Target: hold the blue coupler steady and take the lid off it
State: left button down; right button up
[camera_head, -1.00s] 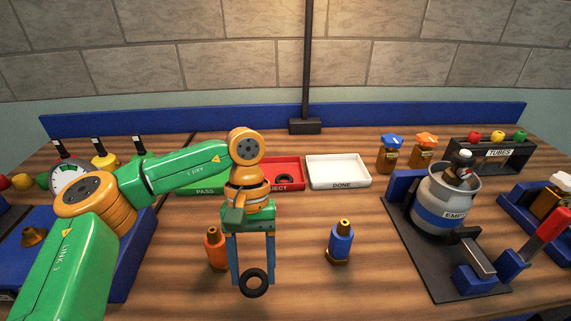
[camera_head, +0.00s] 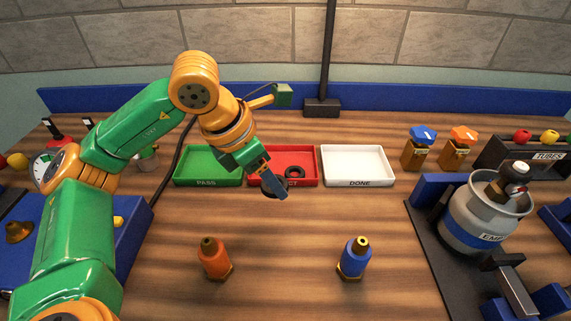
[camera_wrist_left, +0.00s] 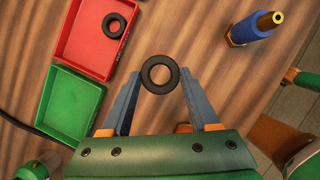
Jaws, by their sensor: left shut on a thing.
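The blue coupler (camera_head: 354,258) stands upright on the table at the front, right of the middle, with a brass tip and brass base. It also shows in the left wrist view (camera_wrist_left: 250,28), apart from my gripper. I cannot make out a separate lid on it. My left gripper (camera_head: 278,190) is shut on a black ring (camera_wrist_left: 160,74), pinched between its two blue fingers. It hangs tilted at the front of the red REJECT tray (camera_head: 311,166), behind and left of the coupler. My right gripper is not in view.
An orange coupler (camera_head: 214,260) stands at the front left. Another black ring (camera_head: 295,172) lies in the red tray. The green PASS tray (camera_head: 207,179) and white DONE tray (camera_head: 357,166) flank it. A grey pot (camera_head: 484,222) stands at the right. The table between the couplers is clear.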

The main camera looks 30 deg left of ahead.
pick_arm(q)
jog(key=r+n+y, duration=0.1)
jog(key=n, duration=0.1)
jog(key=w+r+n+y, duration=0.1)
jog(key=n, duration=0.1)
jog(key=a+n, duration=0.1)
jog(key=n, duration=0.2)
jog(key=shift+w+r+t+y, duration=0.2)
jog(key=shift+r+t+y, duration=0.2)
jog(key=p, duration=0.2)
send_near(273, 166)
jog(key=w+f, duration=0.1)
jog(key=w+f+p, duration=0.1)
jog(key=shift+w+a+f, duration=0.1)
jog(key=shift+a+f, duration=0.05)
jog(key=shift+f, duration=0.15)
notch_tip(273, 166, down, 3)
jog(key=shift+r+p, duration=0.15)
jog(key=shift+p, duration=0.75)
jog(key=shift+c, duration=2.2)
grip_release()
jog(key=shift+f, duration=0.2)
